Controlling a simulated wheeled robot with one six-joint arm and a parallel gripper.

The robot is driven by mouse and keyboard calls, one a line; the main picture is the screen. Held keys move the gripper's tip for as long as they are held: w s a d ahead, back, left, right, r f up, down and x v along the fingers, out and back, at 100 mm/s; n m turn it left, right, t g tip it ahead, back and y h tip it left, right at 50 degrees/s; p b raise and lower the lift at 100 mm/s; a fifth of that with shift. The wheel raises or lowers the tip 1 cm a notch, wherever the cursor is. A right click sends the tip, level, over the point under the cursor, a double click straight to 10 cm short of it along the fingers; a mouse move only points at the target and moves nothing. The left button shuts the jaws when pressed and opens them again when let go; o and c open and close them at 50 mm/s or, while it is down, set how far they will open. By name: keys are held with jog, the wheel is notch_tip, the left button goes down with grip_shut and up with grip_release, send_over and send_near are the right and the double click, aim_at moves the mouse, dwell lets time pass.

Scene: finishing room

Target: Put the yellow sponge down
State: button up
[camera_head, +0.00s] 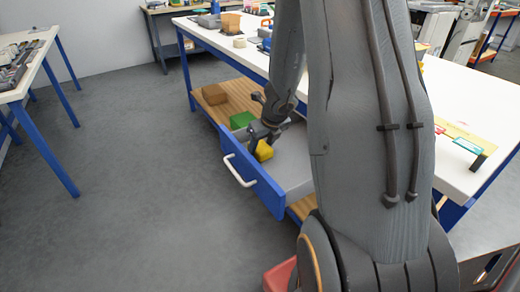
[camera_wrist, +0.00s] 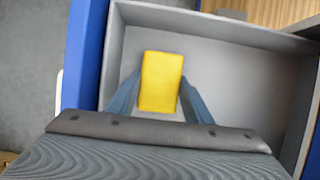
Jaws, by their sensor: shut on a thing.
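The yellow sponge (camera_wrist: 161,80) is a rectangular block between the two fingers of my gripper (camera_wrist: 158,98) in the wrist view. My gripper is shut on it, one finger on each side. In the head view the sponge (camera_head: 264,151) shows under my gripper (camera_head: 258,142), inside or just over an open drawer with a blue front (camera_head: 252,182) and a white handle. The drawer's grey floor (camera_wrist: 225,60) lies below the sponge in the wrist view. I cannot tell whether the sponge touches the floor.
The drawer's grey walls (camera_wrist: 240,32) surround my gripper. A green block (camera_head: 241,120) and a brown box (camera_head: 214,94) are on the wooden lower shelf (camera_head: 236,95) behind the drawer. The white worktop (camera_head: 235,59) is above. The grey floor at left is clear.

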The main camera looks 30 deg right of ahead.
jog(key=shift+f, duration=0.15)
jog(key=o, duration=1.2)
jog(key=shift+r, duration=0.2)
jog(key=p+v, duration=0.7)
jog(key=v, duration=0.5)
jog(key=s+a+r+n+g+y, duration=0.1)
jog(key=s+a+r+n, duration=0.1)
jog(key=a+n, duration=0.45)
jog(key=s+a+r+n, duration=0.25)
jog(key=a+n, duration=0.25)
jog(key=n, duration=0.3)
jog(key=s+a+n+g, duration=0.1)
jog(key=s+a+n, duration=0.1)
jog(key=s+n, duration=0.2)
jog(key=s+a+r+n+g, duration=0.1)
jog(key=s+n, duration=0.3)
jog(key=n, duration=0.6)
jog(key=s+a+r+n+g+h, duration=0.1)
jog(key=s+a+n, duration=0.2)
jog(key=s+n, duration=0.2)
jog(key=shift+n, duration=1.05)
